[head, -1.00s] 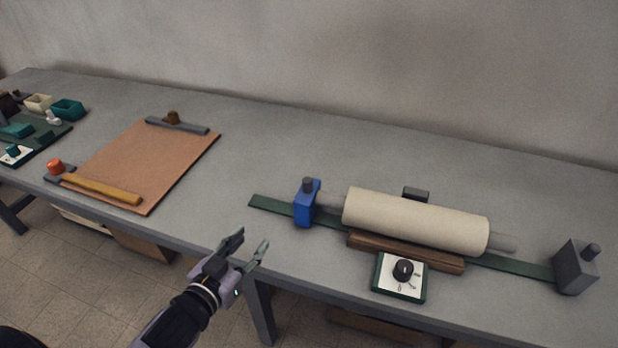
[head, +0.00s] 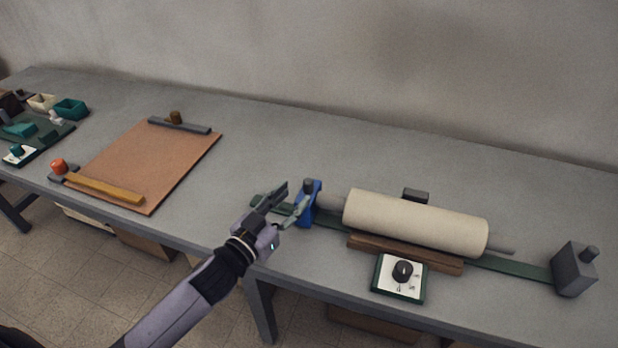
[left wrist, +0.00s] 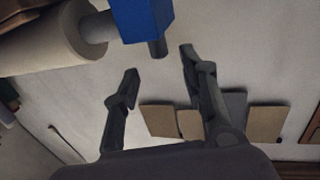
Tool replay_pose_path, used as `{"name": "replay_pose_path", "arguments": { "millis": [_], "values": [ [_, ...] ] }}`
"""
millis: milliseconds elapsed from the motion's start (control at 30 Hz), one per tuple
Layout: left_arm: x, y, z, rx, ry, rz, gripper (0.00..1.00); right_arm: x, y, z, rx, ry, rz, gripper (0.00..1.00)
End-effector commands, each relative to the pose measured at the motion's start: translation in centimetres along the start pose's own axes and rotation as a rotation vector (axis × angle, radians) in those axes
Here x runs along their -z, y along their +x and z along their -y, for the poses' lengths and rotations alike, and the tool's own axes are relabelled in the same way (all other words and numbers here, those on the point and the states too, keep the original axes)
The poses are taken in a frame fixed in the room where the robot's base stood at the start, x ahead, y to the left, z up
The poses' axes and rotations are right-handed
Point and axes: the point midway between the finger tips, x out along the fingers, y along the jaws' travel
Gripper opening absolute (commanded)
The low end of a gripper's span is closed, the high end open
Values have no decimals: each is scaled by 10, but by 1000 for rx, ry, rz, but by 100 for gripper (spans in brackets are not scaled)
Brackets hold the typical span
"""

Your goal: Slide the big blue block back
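The big blue block (head: 309,203) stands on the green rail (head: 510,268), at the left end of the cream roll (head: 416,222). A dark knob tops the block. My left gripper (head: 288,200) is just left of the block, with its fingers open and nothing visible between them. In the left wrist view the blue block (left wrist: 140,18) is at the top, beyond the open fingertips of my left gripper (left wrist: 157,62), and the roll (left wrist: 45,42) is at the upper left. Whether a finger touches the block is unclear. My right gripper is not in view.
A grey block (head: 573,270) stands at the rail's right end. A dial box (head: 399,278) sits before the wooden cradle (head: 405,254). A brown board (head: 145,163) with a yellow bar (head: 104,189) lies to the left.

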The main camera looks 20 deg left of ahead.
Motion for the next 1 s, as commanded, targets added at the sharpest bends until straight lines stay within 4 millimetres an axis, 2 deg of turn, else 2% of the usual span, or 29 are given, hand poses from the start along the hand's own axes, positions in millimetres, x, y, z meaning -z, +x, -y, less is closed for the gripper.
{"name": "replay_pose_path", "arguments": {
  "millis": [33,200,400,800,1000],
  "values": [
    [3,12,0,0,2,-4,39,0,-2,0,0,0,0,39],
    [2,43,0,0,1,-3,39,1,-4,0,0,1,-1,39],
    [1,67,0,0,0,-1,39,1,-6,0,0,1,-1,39],
    [0,74,0,0,0,1,39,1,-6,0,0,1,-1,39],
    [0,74,0,0,0,0,26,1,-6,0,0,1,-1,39]
  ]
}}
